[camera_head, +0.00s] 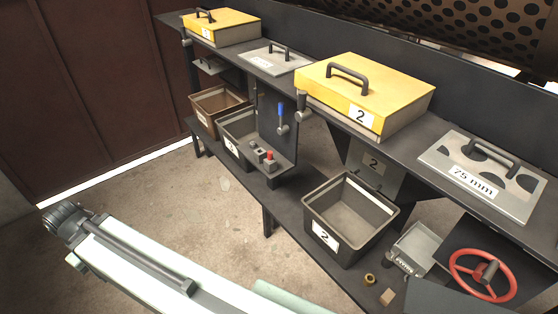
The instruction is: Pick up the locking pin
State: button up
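I cannot tell for sure which thing is the locking pin. A small red-topped piece (270,157) stands upright on a narrow ledge in the middle of the view, beside small grey blocks (257,148). A blue-handled lever (281,116) hangs on the dark upright panel just above that ledge. My white arm crosses the lower left, well apart from these things, with a dark joint at its far end. No gripper fingers show, so my gripper is not in view.
Yellow lidded boxes (375,88) and a 75 mm plate (490,172) lie on the upper bench. Grey bin 2 (388,214), another grey bin (226,128), a brown bin (204,98) and a red handwheel (456,261) are lower. A brass ring (369,279) lies front right. Open floor lies left.

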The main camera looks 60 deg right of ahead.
aim_at(270, 159)
jog(key=z, duration=0.45)
jog(key=i, duration=1)
jog(key=u, duration=0.05)
